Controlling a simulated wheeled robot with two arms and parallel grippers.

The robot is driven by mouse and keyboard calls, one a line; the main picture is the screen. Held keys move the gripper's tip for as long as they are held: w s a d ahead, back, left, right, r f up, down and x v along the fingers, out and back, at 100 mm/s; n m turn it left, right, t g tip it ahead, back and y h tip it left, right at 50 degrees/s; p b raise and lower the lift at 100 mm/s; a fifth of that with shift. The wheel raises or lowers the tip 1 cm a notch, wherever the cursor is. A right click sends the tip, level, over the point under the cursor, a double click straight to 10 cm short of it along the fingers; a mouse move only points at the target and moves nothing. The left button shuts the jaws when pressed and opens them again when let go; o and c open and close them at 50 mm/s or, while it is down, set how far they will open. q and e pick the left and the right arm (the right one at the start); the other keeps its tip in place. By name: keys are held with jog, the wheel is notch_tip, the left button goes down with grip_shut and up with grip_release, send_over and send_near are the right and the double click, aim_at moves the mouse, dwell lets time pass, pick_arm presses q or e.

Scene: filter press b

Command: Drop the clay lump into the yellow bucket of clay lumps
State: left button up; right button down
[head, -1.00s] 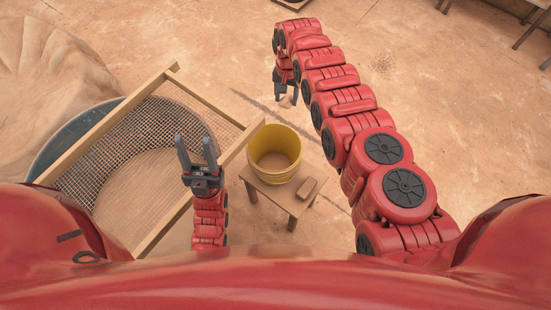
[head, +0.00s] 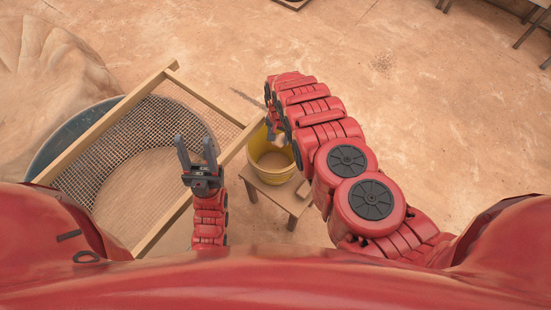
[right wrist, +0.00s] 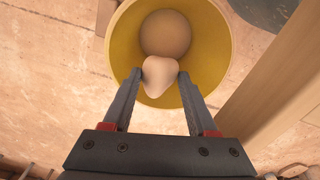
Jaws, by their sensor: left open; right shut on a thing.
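The yellow bucket (head: 263,167) stands on a small wooden stool (head: 269,189). In the right wrist view the bucket (right wrist: 215,25) is seen from above, with a rounded tan mass (right wrist: 166,34) inside it. My right gripper (right wrist: 160,78) is shut on a pale clay lump (right wrist: 160,76) and holds it over the bucket's opening. In the head view the lump (head: 279,140) shows small at the bucket's far right, partly hidden by my right arm. My left gripper (head: 197,155) is open and empty above the sieve, left of the bucket.
A wood-framed mesh sieve (head: 108,97) lies across a round grey tub (head: 50,150) on the left. The floor beyond is mostly clear.

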notch_tip(320, 180, down, 5)
jog(key=b, duration=0.3)
jog(key=shift+r, duration=0.1)
jog(key=shift+c, duration=0.6)
grip_release()
jog(key=shift+r, duration=0.1)
